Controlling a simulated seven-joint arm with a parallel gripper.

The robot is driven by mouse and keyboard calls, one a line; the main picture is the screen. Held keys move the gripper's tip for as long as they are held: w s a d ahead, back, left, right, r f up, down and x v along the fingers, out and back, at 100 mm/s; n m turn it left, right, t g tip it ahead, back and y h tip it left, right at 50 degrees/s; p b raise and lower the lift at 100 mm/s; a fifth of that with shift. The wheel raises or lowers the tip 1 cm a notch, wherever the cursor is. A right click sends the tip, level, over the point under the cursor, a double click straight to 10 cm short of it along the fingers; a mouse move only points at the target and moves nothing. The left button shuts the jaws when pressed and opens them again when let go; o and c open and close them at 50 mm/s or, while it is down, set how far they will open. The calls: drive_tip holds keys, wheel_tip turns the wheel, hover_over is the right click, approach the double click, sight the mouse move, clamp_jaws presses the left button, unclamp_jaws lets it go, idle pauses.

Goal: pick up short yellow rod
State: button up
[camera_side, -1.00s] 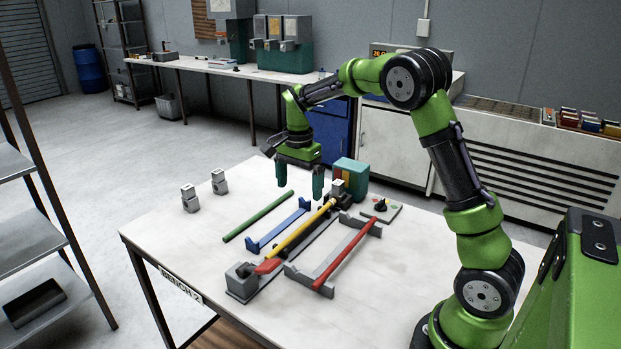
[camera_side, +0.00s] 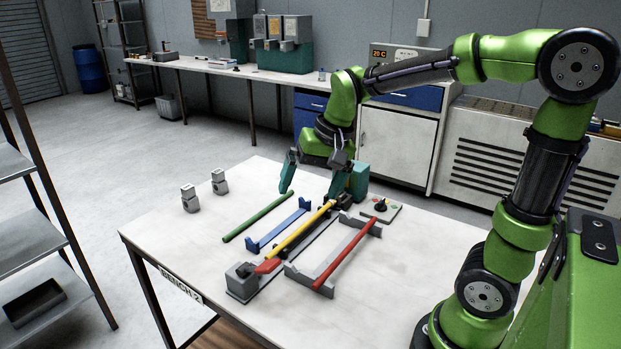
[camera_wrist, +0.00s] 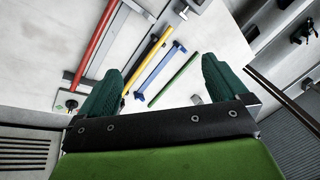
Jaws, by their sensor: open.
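The yellow rod (camera_side: 300,231) lies along a dark rail in the middle of the bench, between a grey block with a red tip at its near end and a fixture at its far end. In the wrist view the yellow rod (camera_wrist: 150,55) runs between my fingers, nearer the left one. My gripper (camera_side: 313,190) is open and empty, above the far end of the rods. One finger hangs near the green rod's far end. The other overlaps the fixture by the yellow rod's far end and hides part of it. My gripper (camera_wrist: 162,72) shows wide apart in the wrist view.
A blue rack (camera_side: 278,229) and a green rod (camera_side: 258,216) lie left of the yellow rod. A red rod (camera_side: 345,255) rests on a grey rack to the right. A teal box (camera_side: 358,180) and a knob plate (camera_side: 382,207) stand behind. The bench's front right is clear.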

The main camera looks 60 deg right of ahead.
drive_tip(key=s+a+r+n+t, duration=0.1)
drive_tip(key=s+a+n+t, duration=0.2)
drive_tip(key=s+a, duration=0.3)
drive_tip(key=s+n, duration=0.1)
drive_tip(key=s, duration=0.3)
drive_tip(key=shift+y, duration=0.4)
drive_tip(key=shift+s+a+r+t, duration=0.1)
drive_tip(key=shift+s+r+t, duration=0.15)
drive_tip(key=shift+r+t, duration=0.1)
drive_tip(key=shift+c, duration=0.8)
drive_tip(key=shift+r, duration=0.15)
drive_tip(key=shift+c, duration=1.1)
drive_tip(key=c, duration=0.6)
drive_tip(key=n+g+h, duration=0.2)
drive_tip(key=n+g, duration=0.4)
drive_tip(key=n, duration=1.6)
hover_over(304, 225)
drive_tip(key=s, duration=0.2)
wheel_tip(304, 225, down, 16)
drive_tip(key=shift+c, duration=0.2)
drive_tip(key=shift+t, duration=0.25)
drive_tip(key=shift+w+f, duration=0.3)
drive_tip(key=shift+f, duration=0.6)
drive_tip(key=shift+w+f, duration=0.25)
drive_tip(key=shift+f, duration=0.6)
drive_tip(key=shift+w+f, duration=0.3)
drive_tip(key=shift+f, duration=0.6)
